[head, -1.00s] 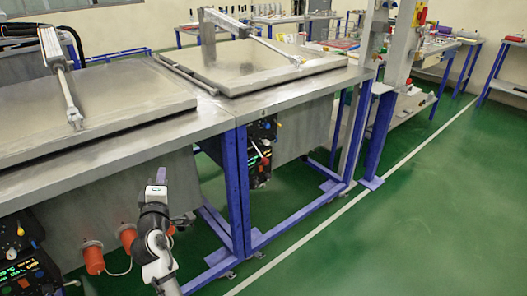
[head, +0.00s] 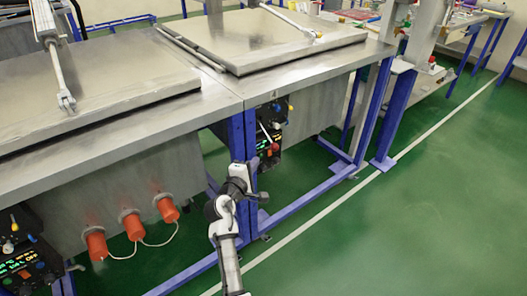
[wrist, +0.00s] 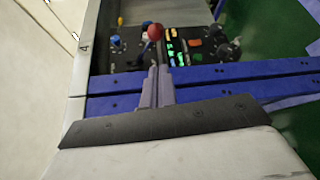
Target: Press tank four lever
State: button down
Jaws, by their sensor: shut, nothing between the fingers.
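The right-hand tank has a dark control panel (head: 268,138) under its front edge, by the blue leg. In the wrist view, a small 4 marks the tank's edge, and the panel (wrist: 190,50) carries a red ball knob (wrist: 155,31), a blue knob (wrist: 115,40), a yellow tip and lit displays. Which part is the tank four lever, I cannot tell for certain. My gripper (head: 240,168) is in front of the blue leg, left of and below the panel. In the wrist view its fingers (wrist: 158,72) are shut and empty, appearing just below the red knob; contact is not clear.
Blue frame beams (wrist: 240,80) cross between my gripper and the panel in the wrist view. The left tank (head: 60,200) has orange cylinders (head: 132,224) with a cable and its own panel (head: 25,255). Green floor (head: 400,230) is clear to the right.

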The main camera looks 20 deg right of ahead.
aim_at(267, 136)
jog(key=r+p+x, duration=0.1)
jog(key=x, duration=0.8)
jog(key=shift+w+d+f, duration=0.25)
jog(key=shift+w+f, duration=0.1)
jog(key=shift+f, duration=0.1)
